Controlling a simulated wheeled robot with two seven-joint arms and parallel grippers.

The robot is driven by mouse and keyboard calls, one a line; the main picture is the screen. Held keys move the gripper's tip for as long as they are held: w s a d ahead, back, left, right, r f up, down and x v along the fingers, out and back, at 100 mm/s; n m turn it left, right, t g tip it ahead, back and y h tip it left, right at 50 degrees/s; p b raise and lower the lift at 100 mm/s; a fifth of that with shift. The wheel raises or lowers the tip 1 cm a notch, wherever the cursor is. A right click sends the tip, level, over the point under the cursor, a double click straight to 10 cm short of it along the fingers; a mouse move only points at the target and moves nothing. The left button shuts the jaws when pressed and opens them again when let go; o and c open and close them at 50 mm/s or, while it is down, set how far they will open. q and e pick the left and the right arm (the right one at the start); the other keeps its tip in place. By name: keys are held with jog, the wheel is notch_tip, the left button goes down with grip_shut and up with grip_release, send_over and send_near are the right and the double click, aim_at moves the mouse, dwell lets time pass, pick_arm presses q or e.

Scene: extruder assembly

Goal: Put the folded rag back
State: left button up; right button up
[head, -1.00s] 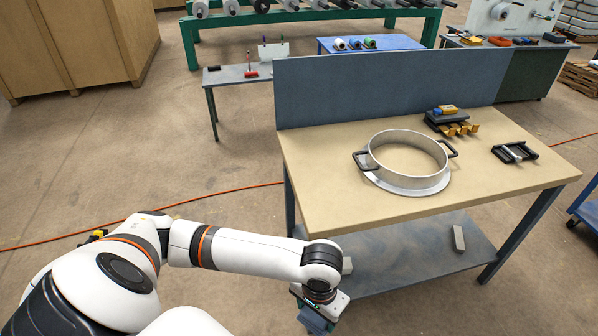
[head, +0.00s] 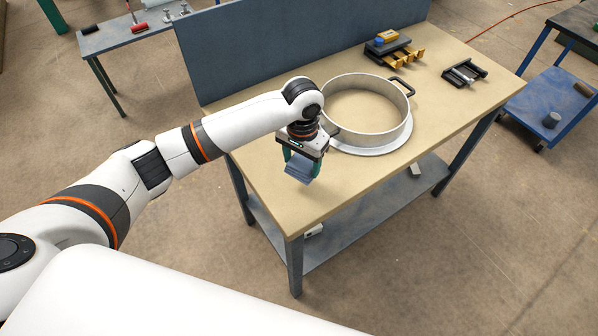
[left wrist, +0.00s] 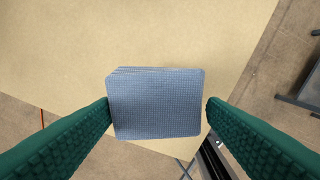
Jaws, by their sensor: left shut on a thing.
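The folded rag (head: 300,172) is a blue-grey folded pad. In the left wrist view the rag (left wrist: 155,105) sits between the two green fingers, which press on its opposite edges. My left gripper (head: 301,160) is shut on it and points down over the left part of the workbench top (head: 262,160). In the left wrist view the bench's front edge passes behind the rag. I cannot tell exactly how far above the top the rag is. My right gripper is not in view.
A large metal ring with black handles (head: 338,129) stands just right of my left gripper. Behind it are a dark block with yellow pieces (head: 388,47) and a black fixture (head: 464,73). A blue-grey panel (head: 260,48) closes the back. The front-left bench top is clear.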

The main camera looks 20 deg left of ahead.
aim_at(301, 174)
pick_arm(q)
notch_tip(301, 174, down, 2)
notch_tip(301, 174, down, 3)
jog(key=shift+f+p, duration=0.15)
jog(key=shift+p, duration=0.15)
jog(key=shift+f, duration=0.25)
jog(key=shift+f, duration=0.15)
jog(key=o, duration=0.9)
jog(key=shift+o, duration=0.2)
notch_tip(301, 174, up, 12)
jog(key=shift+r+b, duration=0.2)
jog(key=shift+b, duration=0.4)
